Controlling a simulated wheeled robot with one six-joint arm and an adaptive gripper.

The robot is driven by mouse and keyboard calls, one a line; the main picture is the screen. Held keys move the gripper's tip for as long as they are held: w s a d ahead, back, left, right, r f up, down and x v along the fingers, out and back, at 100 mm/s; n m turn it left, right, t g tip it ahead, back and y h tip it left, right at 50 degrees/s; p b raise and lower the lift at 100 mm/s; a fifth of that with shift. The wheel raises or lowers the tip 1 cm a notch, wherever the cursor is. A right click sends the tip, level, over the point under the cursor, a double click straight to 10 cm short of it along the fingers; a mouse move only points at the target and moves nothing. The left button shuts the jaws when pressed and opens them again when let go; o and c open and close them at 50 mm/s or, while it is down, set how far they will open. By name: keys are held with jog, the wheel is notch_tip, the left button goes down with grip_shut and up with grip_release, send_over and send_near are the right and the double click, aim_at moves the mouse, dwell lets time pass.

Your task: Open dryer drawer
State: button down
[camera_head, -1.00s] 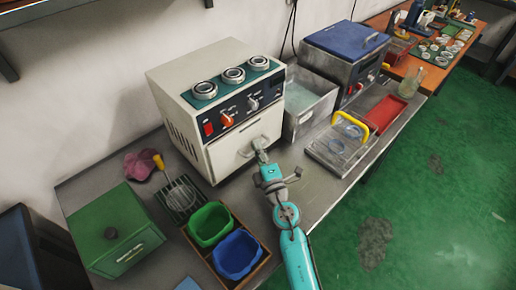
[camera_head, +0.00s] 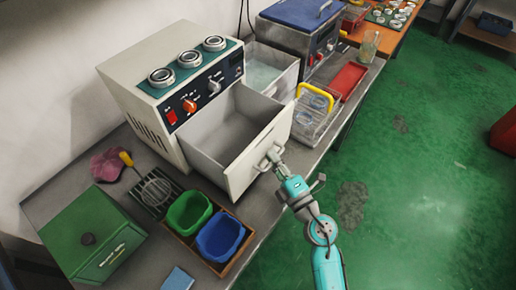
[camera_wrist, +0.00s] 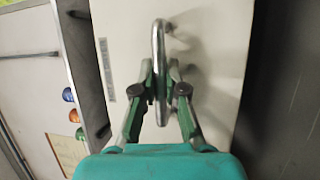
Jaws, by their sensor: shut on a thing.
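The dryer (camera_head: 150,68) is a cream box with an orange knob, a red switch and several metal rings on its top. Its drawer (camera_head: 236,184) is pulled well out, and the grey inside shows empty. My gripper (camera_head: 272,160) is at the front of the drawer, shut on its handle (camera_wrist: 158,50). In the wrist view my gripper (camera_wrist: 160,88) has its two fingers on either side of the metal handle bar, in front of the pale drawer face (camera_wrist: 215,60).
A green bin (camera_head: 188,212) and a blue bin (camera_head: 220,238) stand in a wooden tray below the drawer. A green box (camera_head: 92,238) is at the left. A rack with a yellow handle (camera_head: 314,97) and a red tray (camera_head: 348,80) lie to the right. Green floor is free at right.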

jog(key=shift+s+d, duration=0.6)
jog(key=shift+d, duration=0.15)
jog(key=c, duration=1.2)
grip_release()
jog(key=v, duration=1.2)
